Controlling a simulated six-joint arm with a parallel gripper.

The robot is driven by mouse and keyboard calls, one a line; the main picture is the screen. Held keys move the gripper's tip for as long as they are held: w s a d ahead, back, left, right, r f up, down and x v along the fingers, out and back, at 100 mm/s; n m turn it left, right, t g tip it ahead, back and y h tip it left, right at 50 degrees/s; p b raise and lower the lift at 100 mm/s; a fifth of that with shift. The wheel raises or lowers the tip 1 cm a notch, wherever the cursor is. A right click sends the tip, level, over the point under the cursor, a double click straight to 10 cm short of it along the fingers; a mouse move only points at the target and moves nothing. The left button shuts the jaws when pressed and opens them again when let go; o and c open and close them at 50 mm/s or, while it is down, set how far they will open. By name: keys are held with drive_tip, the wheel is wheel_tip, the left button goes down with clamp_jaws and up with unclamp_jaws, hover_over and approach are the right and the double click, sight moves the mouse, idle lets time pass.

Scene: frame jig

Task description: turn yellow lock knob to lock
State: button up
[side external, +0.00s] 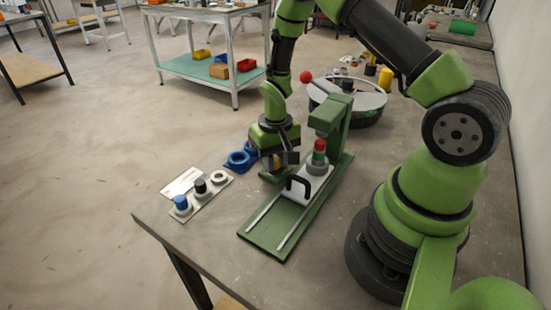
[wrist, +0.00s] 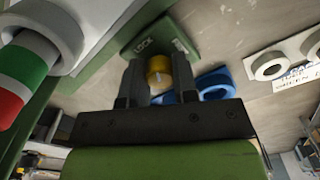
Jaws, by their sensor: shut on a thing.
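The yellow lock knob (wrist: 159,72) shows in the wrist view, with a pale mark on its face. It sits by a green plate (wrist: 133,51) lettered LOCK, with a second label that I cannot read. My gripper (wrist: 158,80) has one finger on each side of the knob and is shut on it. In the side external view my gripper (side external: 279,160) is down at the far left side of the green jig (side external: 262,236). The knob is hidden there behind my gripper. Which way the knob's mark is set I cannot tell.
A white carriage (side external: 312,187) with a black handle (side external: 298,186) sits on the jig's rails, bearing a red, green and white stack (side external: 319,153) under a green post (side external: 331,115). Blue rings (side external: 239,160) and a white holder with pegs (side external: 200,195) lie left. A round tray (side external: 365,100) stands behind.

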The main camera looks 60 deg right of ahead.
sight(276, 159)
drive_tip(key=n, duration=0.5)
drive_tip(key=shift+n, duration=0.3)
idle(0.4)
drive_tip(key=o, duration=0.9)
drive_tip(key=shift+r, duration=0.1)
wheel_tip(276, 159, up, 10)
drive_tip(key=shift+f, duration=0.1)
